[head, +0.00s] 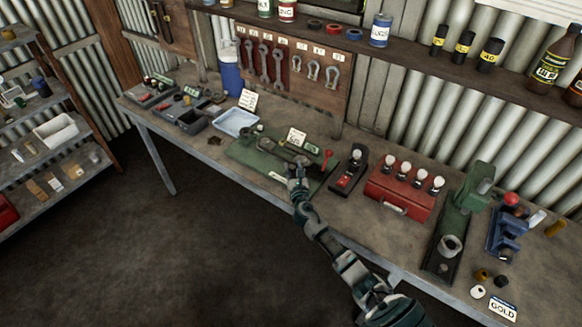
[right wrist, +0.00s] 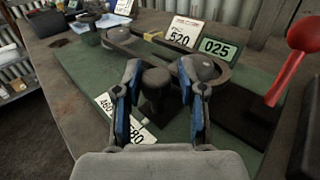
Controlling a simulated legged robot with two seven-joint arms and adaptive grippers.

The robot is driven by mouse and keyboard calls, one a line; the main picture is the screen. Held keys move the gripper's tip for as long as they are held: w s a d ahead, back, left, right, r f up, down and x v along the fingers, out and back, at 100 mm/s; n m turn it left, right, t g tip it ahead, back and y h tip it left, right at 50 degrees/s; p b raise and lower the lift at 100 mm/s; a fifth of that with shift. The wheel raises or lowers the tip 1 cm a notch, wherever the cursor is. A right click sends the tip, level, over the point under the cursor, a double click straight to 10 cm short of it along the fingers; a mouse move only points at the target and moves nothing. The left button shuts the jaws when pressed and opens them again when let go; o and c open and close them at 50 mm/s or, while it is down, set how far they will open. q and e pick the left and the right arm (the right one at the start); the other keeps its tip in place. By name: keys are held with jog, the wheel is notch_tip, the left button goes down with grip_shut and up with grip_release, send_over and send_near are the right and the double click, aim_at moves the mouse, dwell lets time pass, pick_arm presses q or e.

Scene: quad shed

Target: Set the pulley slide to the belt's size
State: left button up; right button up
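A green base (head: 250,153) on the bench carries the pulley rig. In the right wrist view a dark belt (right wrist: 160,44) loops around two grey pulleys, one at left (right wrist: 118,34) and one at right (right wrist: 200,66). A card reading 520 (right wrist: 184,33) and a green readout showing 025 (right wrist: 214,47) stand behind. A dark round knob (right wrist: 155,80) rises between the fingers of my right gripper (right wrist: 163,88); gaps show on both sides. A white scale strip with 460 and 580 (right wrist: 138,133) lies below, partly hidden. My right gripper (head: 296,172) is over the rig.
A red-knobbed lever (right wrist: 300,40) stands right of the rig. Further right are a black block (head: 349,172), a red box with white knobs (head: 399,193) and a green press (head: 458,222). A pale blue tray (head: 235,122) lies left.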

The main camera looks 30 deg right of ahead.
jog(key=shift+o, duration=0.4)
jog(key=shift+r, duration=0.1)
jog(key=v, duration=1.2)
jog(key=shift+d, duration=0.1)
